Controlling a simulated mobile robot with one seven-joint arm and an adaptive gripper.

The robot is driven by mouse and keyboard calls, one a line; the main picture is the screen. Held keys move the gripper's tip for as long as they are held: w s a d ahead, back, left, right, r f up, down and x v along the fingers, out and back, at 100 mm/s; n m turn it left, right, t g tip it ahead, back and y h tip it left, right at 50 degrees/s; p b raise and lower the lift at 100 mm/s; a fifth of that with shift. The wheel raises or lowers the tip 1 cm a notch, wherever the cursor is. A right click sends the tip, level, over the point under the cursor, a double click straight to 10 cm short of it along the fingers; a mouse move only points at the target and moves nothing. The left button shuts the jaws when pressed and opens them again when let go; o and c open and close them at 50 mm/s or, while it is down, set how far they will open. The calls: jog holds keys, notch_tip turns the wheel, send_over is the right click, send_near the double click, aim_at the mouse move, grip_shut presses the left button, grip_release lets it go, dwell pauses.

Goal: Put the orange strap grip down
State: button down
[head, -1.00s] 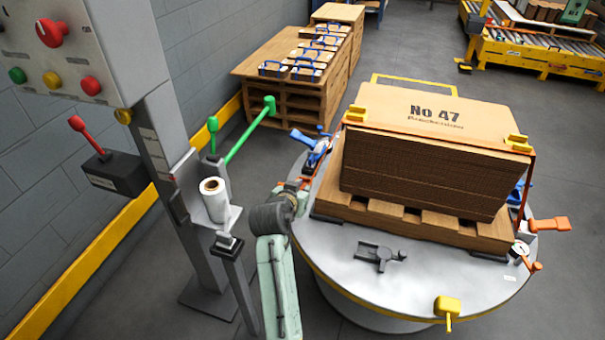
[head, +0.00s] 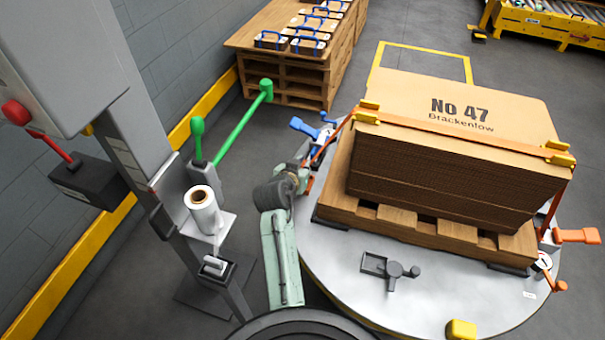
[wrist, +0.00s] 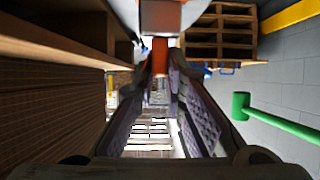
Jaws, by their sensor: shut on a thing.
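My gripper (wrist: 161,82) is shut on the orange strap grip (wrist: 160,56). In the wrist view its fingers close on the orange part, below a pale block. In the head view my gripper (head: 304,178) is at the left edge of the round turntable (head: 420,310), beside the pallet, and mostly hidden by my own arm. Only a bit of orange shows there. An orange strap (head: 460,134) runs over the stack of cardboard blanks (head: 450,175) marked No 47. Whether the held grip touches a support is hidden.
The stack sits on a wooden pallet (head: 395,218). A blue handle (head: 304,127) and a green lever (head: 245,125) are close to my gripper. An orange handle (head: 577,236) is at the right. A grey post (head: 130,130) with a white roll (head: 203,210) stands left.

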jog(key=shift+f, duration=1.95)
jog(key=shift+f, duration=0.2)
jog(key=c, duration=1.7)
grip_release()
jog(key=shift+o, duration=0.2)
jog(key=shift+r, duration=0.15)
jog(key=v, duration=1.2)
jog(key=shift+b, duration=0.4)
